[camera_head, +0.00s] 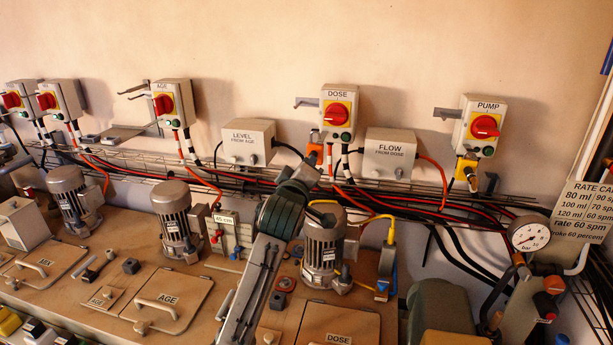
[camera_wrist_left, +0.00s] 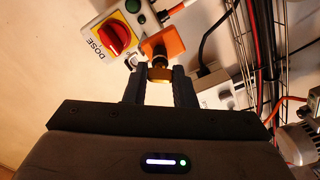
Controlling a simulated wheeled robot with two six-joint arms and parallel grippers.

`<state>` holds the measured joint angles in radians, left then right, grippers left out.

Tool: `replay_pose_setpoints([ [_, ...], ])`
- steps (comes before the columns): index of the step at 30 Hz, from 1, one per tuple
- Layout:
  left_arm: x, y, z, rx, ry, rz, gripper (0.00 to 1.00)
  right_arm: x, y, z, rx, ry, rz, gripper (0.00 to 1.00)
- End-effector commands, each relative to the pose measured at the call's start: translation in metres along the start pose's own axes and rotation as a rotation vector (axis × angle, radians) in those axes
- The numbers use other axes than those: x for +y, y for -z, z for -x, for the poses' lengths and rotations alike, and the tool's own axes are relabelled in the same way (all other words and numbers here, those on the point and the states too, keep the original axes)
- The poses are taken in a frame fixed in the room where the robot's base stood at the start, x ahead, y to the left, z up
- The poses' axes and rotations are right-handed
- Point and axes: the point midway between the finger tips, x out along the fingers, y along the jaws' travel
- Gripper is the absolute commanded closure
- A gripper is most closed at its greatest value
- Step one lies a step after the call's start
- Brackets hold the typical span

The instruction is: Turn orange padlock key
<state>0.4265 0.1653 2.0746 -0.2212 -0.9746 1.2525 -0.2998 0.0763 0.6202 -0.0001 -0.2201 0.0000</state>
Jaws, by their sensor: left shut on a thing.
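The orange padlock (camera_head: 314,151) hangs under the left edge of the DOSE switch box (camera_head: 338,112). In the left wrist view, the orange padlock (camera_wrist_left: 162,42) is just beyond my fingertips, with a brass-coloured key part (camera_wrist_left: 160,72) on its near side. My left gripper (camera_wrist_left: 159,78) is shut on this key part, one dark finger on each side. In the head view, my left gripper (camera_head: 303,172) reaches up to the padlock from below, and the arm hides the key there. The red DOSE knob (camera_wrist_left: 114,36) sits on a yellow plate. My right gripper is not in view.
A FLOW box (camera_head: 389,155) is right of the padlock and a LEVEL box (camera_head: 247,142) left of it. A wire tray (camera_head: 385,187) with red and black cables runs below. A yellow padlock (camera_head: 466,169) hangs at the PUMP box. A motor (camera_head: 323,250) stands below.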

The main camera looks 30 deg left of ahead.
Motion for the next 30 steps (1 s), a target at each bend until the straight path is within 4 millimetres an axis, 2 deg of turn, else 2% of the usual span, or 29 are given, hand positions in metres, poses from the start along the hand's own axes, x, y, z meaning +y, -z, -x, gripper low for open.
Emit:
replay_pose_setpoints([
  [3,-0.003,-0.002,0.000,0.000,0.000,0.110,0.99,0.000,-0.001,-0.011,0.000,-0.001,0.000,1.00],
  [15,-0.002,-0.002,0.000,-0.001,0.002,0.438,0.99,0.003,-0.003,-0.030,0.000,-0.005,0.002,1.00],
  [22,-0.002,-0.001,0.000,-0.001,0.002,0.552,0.99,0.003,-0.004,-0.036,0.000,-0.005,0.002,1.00],
  [30,-0.001,-0.001,0.000,-0.001,0.003,0.607,0.99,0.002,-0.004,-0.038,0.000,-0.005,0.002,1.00],
])
